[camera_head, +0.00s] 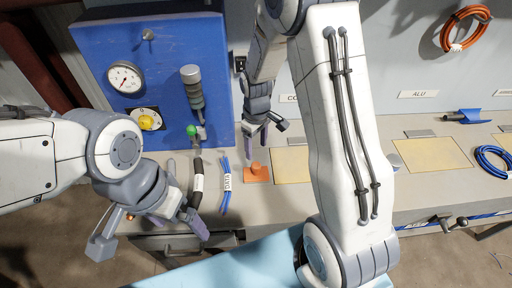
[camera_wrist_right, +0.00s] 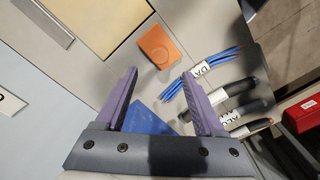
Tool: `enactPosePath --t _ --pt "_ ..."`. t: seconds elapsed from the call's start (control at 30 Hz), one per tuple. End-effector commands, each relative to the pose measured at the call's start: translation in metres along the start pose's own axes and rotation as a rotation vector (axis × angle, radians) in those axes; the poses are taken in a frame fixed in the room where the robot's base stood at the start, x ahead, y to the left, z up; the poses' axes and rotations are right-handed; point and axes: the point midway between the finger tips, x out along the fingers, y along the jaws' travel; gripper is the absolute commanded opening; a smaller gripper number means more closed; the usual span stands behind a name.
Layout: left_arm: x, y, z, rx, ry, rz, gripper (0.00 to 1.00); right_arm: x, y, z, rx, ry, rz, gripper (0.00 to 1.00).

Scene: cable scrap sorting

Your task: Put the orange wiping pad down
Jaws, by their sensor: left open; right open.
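The orange wiping pad (camera_head: 257,173) lies flat on the grey bench, just right of a bundle of blue cables. In the right wrist view the pad (camera_wrist_right: 162,50) lies beyond my fingertips, with nothing between the fingers touching it. My right gripper (camera_head: 257,143) is open and empty, above the pad and apart from it; it also shows in the right wrist view (camera_wrist_right: 160,80). My left gripper (camera_head: 180,228) is open and empty, in front of the bench's edge at the left.
Blue cables (camera_head: 226,182) and a black cable (camera_head: 197,182), both tagged, lie left of the pad. A yellow mat (camera_head: 290,168) is close on its right. A blue panel (camera_head: 100,45) with gauge and knob stands behind. Another yellow mat (camera_head: 437,155) lies farther right.

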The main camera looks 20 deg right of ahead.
Motion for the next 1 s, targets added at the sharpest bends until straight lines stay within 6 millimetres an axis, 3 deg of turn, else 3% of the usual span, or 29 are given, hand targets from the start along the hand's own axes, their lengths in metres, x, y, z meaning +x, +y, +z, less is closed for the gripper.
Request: enactPosePath --t 0.13,0.27,0.4,0.53,0.73,1.0 --pt "0.001 0.0 0.0 0.0 0.0 0.0 1.0 -0.024 -0.024 -0.002 -0.016 0.01 0.001 0.71" --pt "0.0 0.0 0.0 0.0 0.0 0.0 1.0 -0.066 -0.083 0.005 -0.046 0.028 -0.005 0.71" --pt "0.001 0.0 0.0 0.0 0.0 0.0 1.0 -0.111 -0.158 0.04 -0.081 0.043 -0.025 0.71" --pt "0.001 0.0 0.0 0.0 0.0 0.0 1.0 -0.135 -0.204 0.084 -0.109 0.052 -0.047 0.71" --pt "0.001 0.0 0.0 0.0 0.0 0.0 1.0 -0.148 -0.233 0.131 -0.131 0.05 -0.071 0.71" --pt "0.001 0.0 0.0 0.0 0.0 0.0 1.0 -0.149 -0.236 0.14 -0.13 0.047 -0.076 0.71"
